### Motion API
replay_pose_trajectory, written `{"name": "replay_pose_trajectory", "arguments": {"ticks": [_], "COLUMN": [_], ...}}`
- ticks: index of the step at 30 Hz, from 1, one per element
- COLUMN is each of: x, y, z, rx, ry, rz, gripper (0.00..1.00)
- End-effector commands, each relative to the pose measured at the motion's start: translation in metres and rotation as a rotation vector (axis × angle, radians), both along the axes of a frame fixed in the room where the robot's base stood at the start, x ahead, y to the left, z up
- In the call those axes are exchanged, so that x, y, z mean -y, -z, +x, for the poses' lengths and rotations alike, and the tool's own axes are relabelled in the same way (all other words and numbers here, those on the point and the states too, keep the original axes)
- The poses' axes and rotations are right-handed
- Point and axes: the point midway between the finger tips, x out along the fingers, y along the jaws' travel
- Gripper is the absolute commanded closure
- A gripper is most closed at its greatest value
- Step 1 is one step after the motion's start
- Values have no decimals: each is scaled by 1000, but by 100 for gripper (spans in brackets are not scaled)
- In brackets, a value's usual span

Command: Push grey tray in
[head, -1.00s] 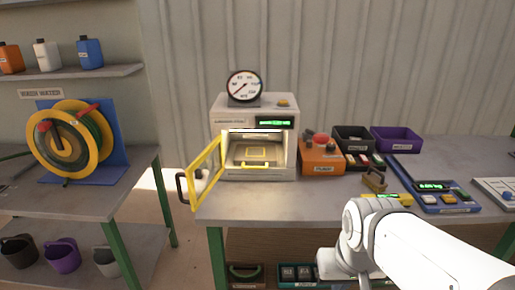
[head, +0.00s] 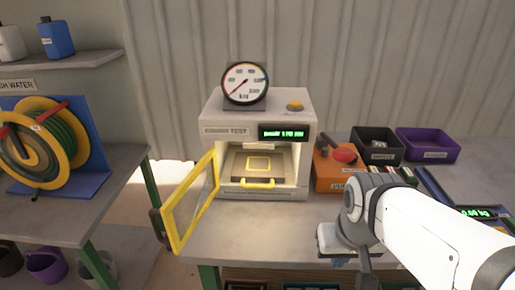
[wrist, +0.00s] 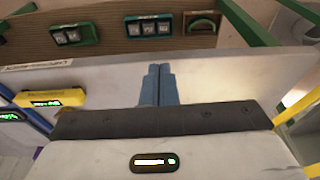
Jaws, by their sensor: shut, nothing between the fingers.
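The grey tray (head: 236,166) lies inside the lit chamber of the white press (head: 212,127) in the head view. It has a yellow square outline on top and a yellow handle (head: 258,184) at its front, near the chamber opening. The yellow-framed door (head: 172,228) of the press stands open to the left. My gripper (wrist: 158,70) shows in the wrist view with its two blue-grey fingers together and nothing between them. In the head view my arm's end is in front of the bench, right of and below the tray; the fingertips are hidden there.
An orange box with a red button (head: 330,180) stands close right of the press. The bench top (head: 240,235) in front of the press is clear. The open door bounds that space on the left.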

Motion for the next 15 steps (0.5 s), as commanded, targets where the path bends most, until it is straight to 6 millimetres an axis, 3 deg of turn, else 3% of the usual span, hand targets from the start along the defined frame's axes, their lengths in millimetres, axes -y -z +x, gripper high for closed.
{"name": "replay_pose_trajectory", "arguments": {"ticks": [5,8,11,15], "x": [-6,-28,-67,-128], "y": [-2,-8,-20,-40], "z": [6,27,65,129], "rx": [12,59,136,246], "ry": [9,37,137,397], "rz": [24,107,259,516], "gripper": [100,100,100,100]}}
